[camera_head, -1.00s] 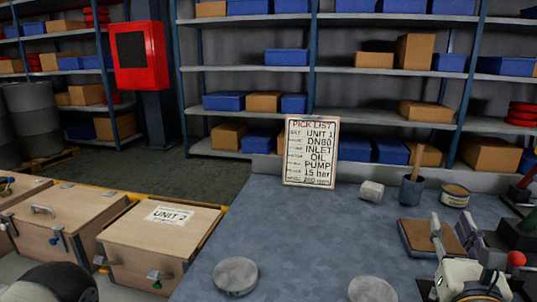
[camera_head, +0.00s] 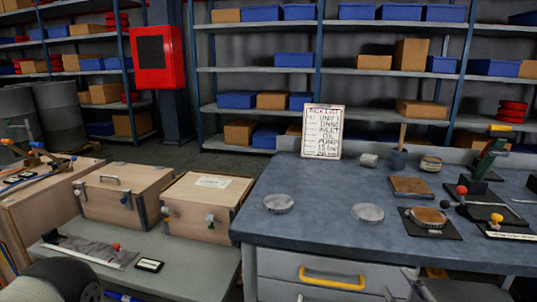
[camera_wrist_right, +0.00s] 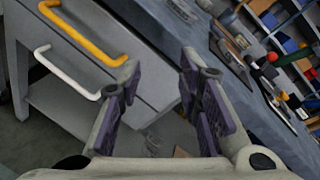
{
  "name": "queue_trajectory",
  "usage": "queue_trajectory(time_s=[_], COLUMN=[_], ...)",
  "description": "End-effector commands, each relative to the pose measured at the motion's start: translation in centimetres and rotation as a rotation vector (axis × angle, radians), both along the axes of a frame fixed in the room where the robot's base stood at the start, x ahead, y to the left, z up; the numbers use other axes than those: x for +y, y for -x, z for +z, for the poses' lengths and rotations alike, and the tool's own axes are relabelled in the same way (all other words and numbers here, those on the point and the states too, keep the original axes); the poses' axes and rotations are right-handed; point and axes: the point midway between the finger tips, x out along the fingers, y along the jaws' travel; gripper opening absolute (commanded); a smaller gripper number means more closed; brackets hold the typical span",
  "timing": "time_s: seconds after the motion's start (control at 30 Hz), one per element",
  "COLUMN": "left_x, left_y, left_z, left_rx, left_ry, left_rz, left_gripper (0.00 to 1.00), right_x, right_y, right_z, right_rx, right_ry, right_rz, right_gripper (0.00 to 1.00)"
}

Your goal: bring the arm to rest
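My right gripper (camera_head: 414,284) shows at the bottom edge of the head view, low in front of the workbench (camera_head: 330,232). In the right wrist view its two fingers (camera_wrist_right: 160,72) are spread apart with nothing between them. Beyond them are the bench's drawer front, the yellow handle (camera_wrist_right: 88,36) and a white handle (camera_wrist_right: 66,75). A dark rounded part of my own left arm shows at the lower left of the head view. The left gripper itself is out of frame.
The benchtop holds two grey discs (camera_head: 279,203), (camera_head: 368,213), a disc on a dark plate (camera_head: 428,218), a red-knobbed fixture (camera_head: 462,190) and a pick list (camera_head: 322,131). Wooden cases (camera_head: 203,205) stand left. Shelves line the back.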

Motion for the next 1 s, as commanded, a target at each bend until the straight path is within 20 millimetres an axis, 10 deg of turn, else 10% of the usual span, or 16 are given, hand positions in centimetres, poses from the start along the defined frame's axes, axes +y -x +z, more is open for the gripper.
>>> queue_trajectory(time_s=[0.17, 0.3, 0.6, 1.0], left_x=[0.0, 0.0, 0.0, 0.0], left_y=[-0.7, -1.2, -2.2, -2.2], left_z=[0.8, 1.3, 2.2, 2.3], left_rx=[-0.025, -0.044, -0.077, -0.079], left_ry=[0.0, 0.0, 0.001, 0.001], left_rz=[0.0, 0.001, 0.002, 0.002], left_gripper=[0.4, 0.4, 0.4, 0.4], right_x=[5.4, 7.1, 3.7, 2.7], right_y=[7.7, 17.9, 37.4, 40.0], right_z=[-9.8, -16.6, -20.0, -19.7], right_rx=[0.372, 0.61, 0.706, 0.674], right_ry=[0.513, 0.933, 1.392, 1.412], right_rz=[0.416, 0.913, 2.018, 2.203], right_gripper=[0.32, 0.32, 0.32, 0.32])
